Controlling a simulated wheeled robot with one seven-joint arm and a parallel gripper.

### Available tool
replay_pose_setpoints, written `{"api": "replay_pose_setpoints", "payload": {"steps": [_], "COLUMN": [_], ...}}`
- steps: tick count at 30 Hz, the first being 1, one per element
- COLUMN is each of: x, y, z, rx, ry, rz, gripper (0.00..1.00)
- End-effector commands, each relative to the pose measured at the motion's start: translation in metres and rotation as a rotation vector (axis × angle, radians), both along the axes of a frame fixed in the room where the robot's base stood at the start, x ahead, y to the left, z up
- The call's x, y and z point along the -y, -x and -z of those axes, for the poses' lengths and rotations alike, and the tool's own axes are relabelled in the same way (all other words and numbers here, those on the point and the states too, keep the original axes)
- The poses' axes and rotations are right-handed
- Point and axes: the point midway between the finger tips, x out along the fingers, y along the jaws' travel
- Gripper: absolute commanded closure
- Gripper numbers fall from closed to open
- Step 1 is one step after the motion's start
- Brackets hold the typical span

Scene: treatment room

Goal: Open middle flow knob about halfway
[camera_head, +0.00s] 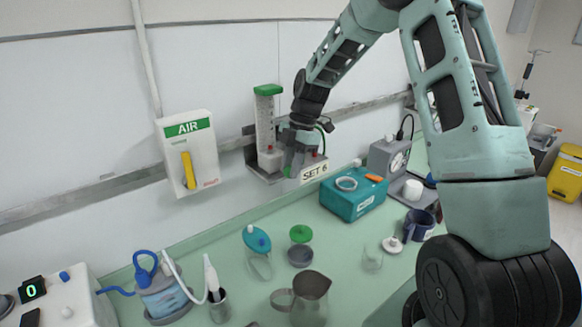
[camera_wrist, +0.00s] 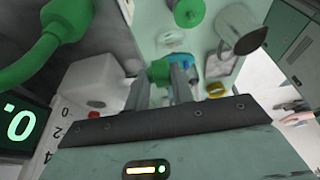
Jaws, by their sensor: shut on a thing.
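A flowmeter (camera_head: 265,120) with a clear tube and a green cap is on the wall rail, above a sign reading SET 6 (camera_head: 314,171). My gripper (camera_head: 293,165) is at the front of this unit and hides part of it. In the wrist view my gripper (camera_wrist: 166,82) is shut on a small green knob (camera_wrist: 158,72); the knob shows a little in the head view (camera_head: 288,171). A scale with 0, 2 and 4 (camera_wrist: 60,130) stands at the left of the wrist view. Which knob of the row this is I cannot tell.
A white AIR box (camera_head: 188,150) with a yellow handle hangs on the wall to the left. Below, the green counter (camera_head: 335,240) holds a metal jug (camera_head: 312,292), a teal box (camera_head: 353,198), lidded jars and a blue mug. A display (camera_wrist: 18,125) reads 0.

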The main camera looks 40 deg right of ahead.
Motion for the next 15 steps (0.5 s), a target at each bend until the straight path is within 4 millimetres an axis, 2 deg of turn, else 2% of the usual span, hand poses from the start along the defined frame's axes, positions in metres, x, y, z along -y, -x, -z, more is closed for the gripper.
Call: {"api": "replay_pose_setpoints", "payload": {"steps": [15], "x": [-0.0097], "y": [0.0048], "z": [0.0047], "rx": [0.002], "ry": [0.441], "rz": [-0.008], "gripper": [0.99]}}
